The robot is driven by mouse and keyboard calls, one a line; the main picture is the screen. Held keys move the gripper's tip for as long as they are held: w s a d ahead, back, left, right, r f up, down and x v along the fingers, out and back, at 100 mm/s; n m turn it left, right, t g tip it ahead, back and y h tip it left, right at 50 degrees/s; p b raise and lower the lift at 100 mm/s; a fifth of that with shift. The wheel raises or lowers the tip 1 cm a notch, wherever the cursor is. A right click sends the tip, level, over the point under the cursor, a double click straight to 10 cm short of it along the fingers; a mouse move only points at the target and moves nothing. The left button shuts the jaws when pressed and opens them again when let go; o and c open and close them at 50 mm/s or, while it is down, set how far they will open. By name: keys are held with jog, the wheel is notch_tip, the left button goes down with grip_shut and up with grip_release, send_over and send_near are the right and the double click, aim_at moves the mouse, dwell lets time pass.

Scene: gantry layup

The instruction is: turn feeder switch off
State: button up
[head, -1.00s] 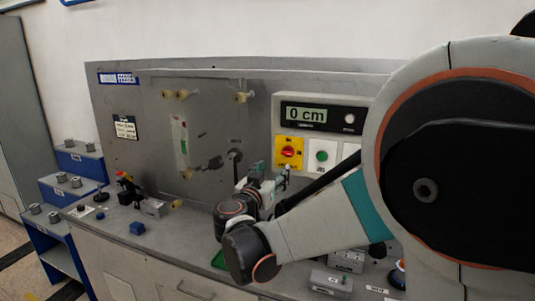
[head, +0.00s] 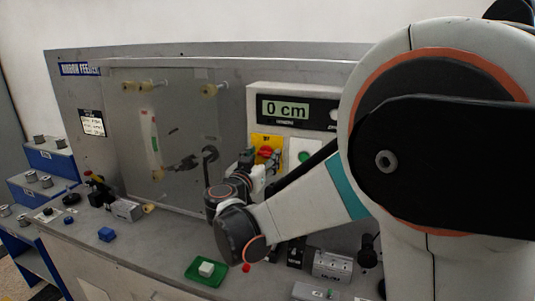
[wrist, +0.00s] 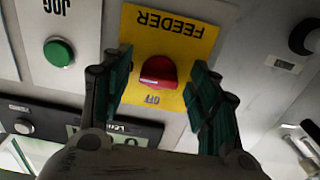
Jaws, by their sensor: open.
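The feeder switch is a red rotary knob (wrist: 159,73) on a yellow plate (wrist: 168,40) marked FEEDER and OFF, seen upside down in the wrist view. In the head view the yellow plate (head: 266,142) is on the grey panel under the display, its knob partly covered by my arm. My gripper (wrist: 162,60) is open, with one dark green finger on each side of the knob and gaps between. I cannot tell how deep the fingertips reach. Which way the knob points is hard to read.
A green JOG button (wrist: 58,52) is beside the yellow plate. The display (head: 286,110) reads 0 cm. A green tray (head: 206,270) with a white block (head: 206,268), a blue block (head: 106,234) and small metal parts are on the bench below.

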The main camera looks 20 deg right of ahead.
jog(key=c, duration=1.1)
jog(key=shift+o, duration=0.2)
jog(key=shift+n, duration=0.4)
jog(key=n, duration=0.3)
jog(key=shift+d+n, duration=0.1)
jog(key=shift+n, duration=0.3)
jog(key=n, duration=0.4)
jog(key=shift+r, duration=0.1)
jog(key=n, duration=0.5)
jog(key=shift+s, duration=0.1)
jog(key=n, duration=0.4)
jog(key=shift+r, duration=0.1)
jog(key=shift+d+n, duration=0.1)
jog(key=shift+n, duration=0.2)
